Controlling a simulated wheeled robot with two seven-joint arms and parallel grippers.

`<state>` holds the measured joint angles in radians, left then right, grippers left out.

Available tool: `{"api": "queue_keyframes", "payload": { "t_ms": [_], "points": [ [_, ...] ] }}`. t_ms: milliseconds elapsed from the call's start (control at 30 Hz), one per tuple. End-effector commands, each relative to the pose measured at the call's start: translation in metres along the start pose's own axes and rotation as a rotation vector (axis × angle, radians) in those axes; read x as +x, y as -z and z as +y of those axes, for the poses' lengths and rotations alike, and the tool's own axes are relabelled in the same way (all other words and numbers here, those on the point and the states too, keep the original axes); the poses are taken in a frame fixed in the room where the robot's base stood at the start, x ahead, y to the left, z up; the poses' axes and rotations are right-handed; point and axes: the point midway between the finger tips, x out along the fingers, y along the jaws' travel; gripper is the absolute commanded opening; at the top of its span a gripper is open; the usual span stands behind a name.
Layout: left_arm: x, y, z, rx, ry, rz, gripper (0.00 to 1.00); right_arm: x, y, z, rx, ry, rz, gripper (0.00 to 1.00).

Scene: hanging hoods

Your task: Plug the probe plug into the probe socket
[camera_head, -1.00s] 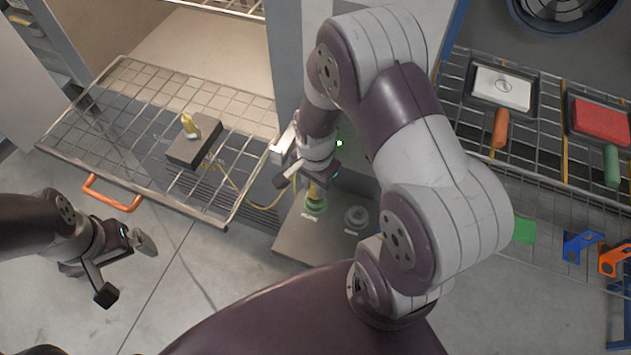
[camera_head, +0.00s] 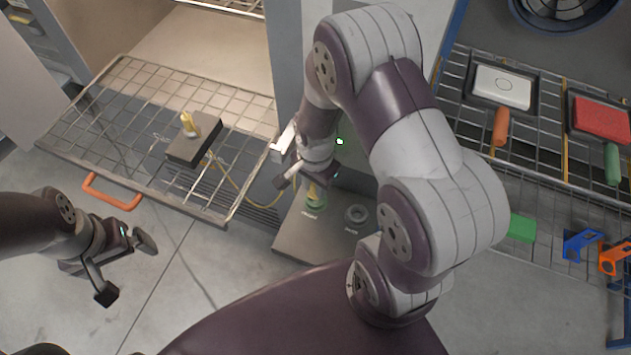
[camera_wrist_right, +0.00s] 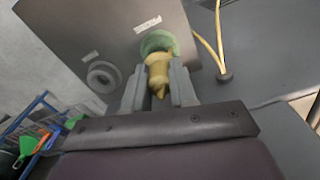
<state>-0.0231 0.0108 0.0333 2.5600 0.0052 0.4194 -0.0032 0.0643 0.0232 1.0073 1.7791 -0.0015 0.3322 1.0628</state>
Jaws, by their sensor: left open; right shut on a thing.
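The yellow probe plug (camera_wrist_right: 158,72) is between the two fingers of my right gripper (camera_wrist_right: 159,88), which is shut on it. Its front end is at the green ring of the probe socket (camera_wrist_right: 157,42); how deep it sits inside cannot be told. In the head view the plug (camera_head: 313,190) stands over the green socket (camera_head: 316,205) on a grey panel, below my right gripper (camera_head: 310,178), whose fingers are partly hidden. My left gripper (camera_head: 125,268) is open and empty at the lower left, over the floor and apart from everything.
A second, grey ring socket (camera_head: 356,213) is beside the green one. A wire rack (camera_head: 90,125) at the left bears a dark block (camera_head: 190,150) with a yellow top. A yellow cable (camera_head: 240,188) runs toward the panel. Shelves with pans and coloured brackets are at the right.

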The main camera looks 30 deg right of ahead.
Motion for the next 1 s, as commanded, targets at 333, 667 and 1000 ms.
{"api": "queue_keyframes", "payload": {
  "t_ms": [333,667,1000],
  "points": [
    [0.005,-0.001,0.000,0.000,0.000,0.000,1.00,0.008,0.000,0.000,0.000,0.000,0.000,0.00],
    [0.009,-0.001,0.000,0.000,0.000,0.000,1.00,0.014,0.000,0.000,0.000,0.001,0.001,0.00],
    [0.013,-0.002,0.000,0.000,0.000,0.000,1.00,0.021,0.000,0.000,0.000,0.001,0.000,0.00]
  ]
}}
